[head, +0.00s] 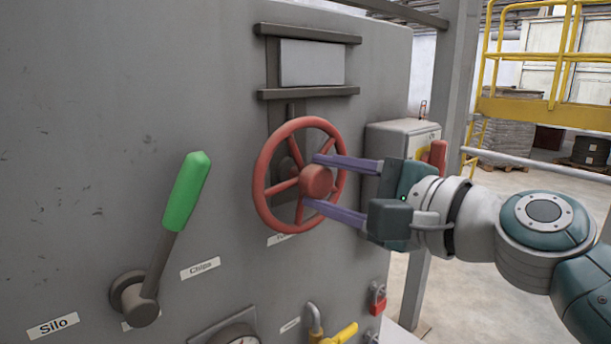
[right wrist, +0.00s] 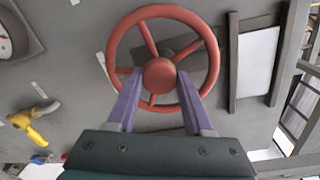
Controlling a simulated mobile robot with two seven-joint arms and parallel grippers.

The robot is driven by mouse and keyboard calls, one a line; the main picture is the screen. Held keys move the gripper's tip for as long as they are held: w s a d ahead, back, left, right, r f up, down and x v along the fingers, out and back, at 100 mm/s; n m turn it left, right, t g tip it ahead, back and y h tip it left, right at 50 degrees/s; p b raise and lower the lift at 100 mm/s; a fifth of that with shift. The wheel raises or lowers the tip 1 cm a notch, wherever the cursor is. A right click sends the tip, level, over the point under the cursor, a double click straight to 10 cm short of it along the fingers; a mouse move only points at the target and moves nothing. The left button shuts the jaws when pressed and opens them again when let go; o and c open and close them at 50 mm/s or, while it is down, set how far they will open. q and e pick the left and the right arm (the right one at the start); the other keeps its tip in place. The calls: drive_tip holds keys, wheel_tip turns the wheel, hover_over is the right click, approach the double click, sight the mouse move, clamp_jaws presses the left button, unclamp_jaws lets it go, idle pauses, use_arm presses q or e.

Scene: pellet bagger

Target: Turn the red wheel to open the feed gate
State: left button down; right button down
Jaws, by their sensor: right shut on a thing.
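The red wheel (head: 262,165) is a spoked handwheel with a round hub, mounted on the grey machine panel (head: 110,90). My right gripper (head: 312,181) reaches in from the right, its two purple fingers on either side of the hub. In the right wrist view the wheel (right wrist: 160,12) faces me and the fingertips (right wrist: 158,82) of my right gripper meet the hub's sides. The gripper is shut on the hub. The feed gate (head: 312,62), a pale plate in a dark frame, sits above the wheel. My left gripper is not in view.
A green-handled lever (head: 186,192) is left of the wheel. Below are a yellow-handled valve (head: 338,334), a red padlock (head: 378,299) and a gauge (head: 236,335). A grey box (head: 400,132) with a red handle (head: 438,154) and a post (head: 447,90) stand close to the right arm.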

drive_tip(key=shift+f+m, duration=0.15)
drive_tip(key=shift+m, duration=1.05)
drive_tip(key=shift+c, duration=1.5)
unclamp_jaws()
drive_tip(key=b+v, duration=0.2)
drive_tip(key=v, duration=0.8)
